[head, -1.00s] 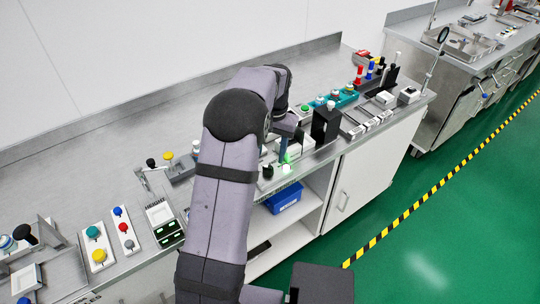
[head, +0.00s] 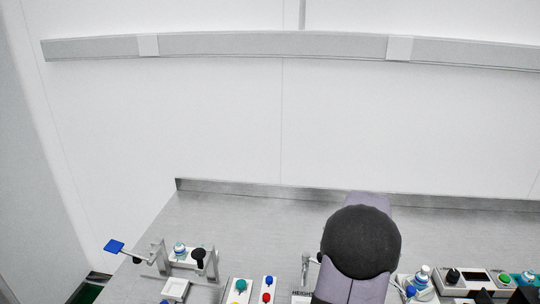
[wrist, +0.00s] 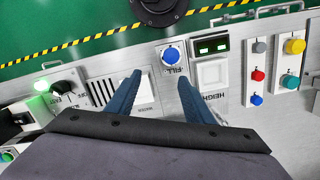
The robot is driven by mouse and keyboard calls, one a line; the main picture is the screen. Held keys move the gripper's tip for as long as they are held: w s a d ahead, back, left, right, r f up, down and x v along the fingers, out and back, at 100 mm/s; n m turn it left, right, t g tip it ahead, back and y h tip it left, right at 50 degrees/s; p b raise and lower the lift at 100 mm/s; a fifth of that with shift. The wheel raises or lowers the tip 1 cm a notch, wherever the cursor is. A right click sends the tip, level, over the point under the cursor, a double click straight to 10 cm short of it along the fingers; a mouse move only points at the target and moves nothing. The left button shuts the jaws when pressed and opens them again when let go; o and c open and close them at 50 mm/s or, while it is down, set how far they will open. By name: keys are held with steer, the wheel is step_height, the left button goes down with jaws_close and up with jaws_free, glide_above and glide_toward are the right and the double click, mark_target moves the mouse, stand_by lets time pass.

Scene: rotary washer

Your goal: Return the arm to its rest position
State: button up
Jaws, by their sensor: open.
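In the wrist view, my gripper (wrist: 162,88) shows as two blue fingers set apart, with nothing held between them. The fingers are over the control panel of the bench, near the blue FILL button (wrist: 171,54). In the head view, part of my arm (head: 360,242) rises at the lower right in front of the bench. My gripper is out of sight there, hidden or below the frame.
The wrist view shows a white square key (wrist: 212,73), a green display (wrist: 212,46), button boxes (wrist: 258,70) and a black knob (wrist: 65,88) close to the fingers. In the head view the bench top (head: 240,210) behind the devices is bare.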

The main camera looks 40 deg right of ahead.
steer(key=w+a+n, duration=0.1)
steer(key=w+a, duration=0.1)
steer(key=a, duration=0.1)
steer(key=w+a+n, duration=0.1)
steer(key=a, duration=0.2)
steer(key=w+a+n, duration=0.1)
steer(key=w+a, duration=0.1)
steer(key=a, duration=0.1)
steer(key=shift+w+a+r, duration=0.1)
steer(key=shift+w+r, duration=0.2)
steer(key=shift+w, duration=0.05)
steer(key=s+a+f+n+h, duration=0.1)
steer(key=a+n, duration=0.9)
steer(key=a, duration=1.5)
steer(key=shift+s+f+t, duration=0.4)
steer(key=shift+s, duration=0.35)
